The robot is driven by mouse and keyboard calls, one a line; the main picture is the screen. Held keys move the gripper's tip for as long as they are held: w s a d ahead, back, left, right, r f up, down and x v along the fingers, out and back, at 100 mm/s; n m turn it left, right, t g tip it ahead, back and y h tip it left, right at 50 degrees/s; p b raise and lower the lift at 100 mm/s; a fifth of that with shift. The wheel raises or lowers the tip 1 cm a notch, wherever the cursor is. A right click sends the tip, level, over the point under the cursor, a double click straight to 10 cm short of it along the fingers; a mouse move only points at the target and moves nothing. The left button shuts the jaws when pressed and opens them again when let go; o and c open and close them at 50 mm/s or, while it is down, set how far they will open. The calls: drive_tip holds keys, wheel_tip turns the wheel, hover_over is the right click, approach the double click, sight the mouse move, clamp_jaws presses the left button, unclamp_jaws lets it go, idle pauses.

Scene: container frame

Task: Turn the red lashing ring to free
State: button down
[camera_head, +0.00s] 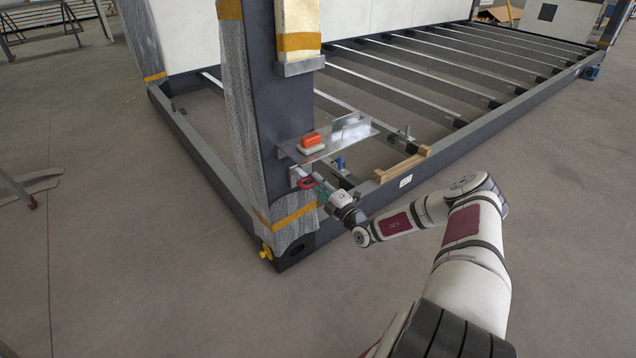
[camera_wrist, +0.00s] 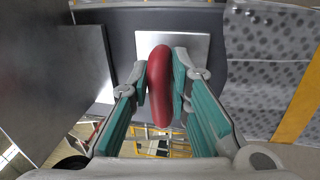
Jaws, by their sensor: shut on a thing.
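The red lashing ring (camera_head: 306,183) is on the dark corner post, just below a metal shelf. In the wrist view the red ring (camera_wrist: 159,84) stands upright on the picture, in front of a light metal plate (camera_wrist: 190,48). My gripper (camera_head: 314,186) reaches it from the right, and in the wrist view my gripper (camera_wrist: 160,82) has its two teal-lined fingers closed on either side of the ring. The ring's far side and its mounting are partly hidden.
The metal shelf (camera_head: 345,138) juts from the post just above my gripper, with an orange-and-white object (camera_head: 311,142) on it. A wooden block (camera_head: 402,164) lies on the frame's lower beam. Mesh wrap (camera_head: 237,110) with orange tape covers the post's left side. The floor at front left is clear.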

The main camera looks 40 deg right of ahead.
drive_tip(key=shift+w+r, duration=0.15)
drive_tip(key=shift+r, duration=0.1)
drive_tip(key=c, duration=1.6)
unclamp_jaws()
drive_tip(key=shift+f, duration=0.1)
drive_tip(key=shift+s+f, duration=0.1)
drive_tip(key=shift+s, duration=0.15)
drive_tip(key=s, duration=0.3)
drive_tip(key=s+f, duration=0.1)
drive_tip(key=s, duration=0.3)
drive_tip(key=s+f, duration=0.1)
drive_tip(key=s, duration=0.3)
drive_tip(key=shift+s+d+f, duration=0.15)
drive_tip(key=shift+d, duration=0.05)
drive_tip(key=shift+o, duration=0.7)
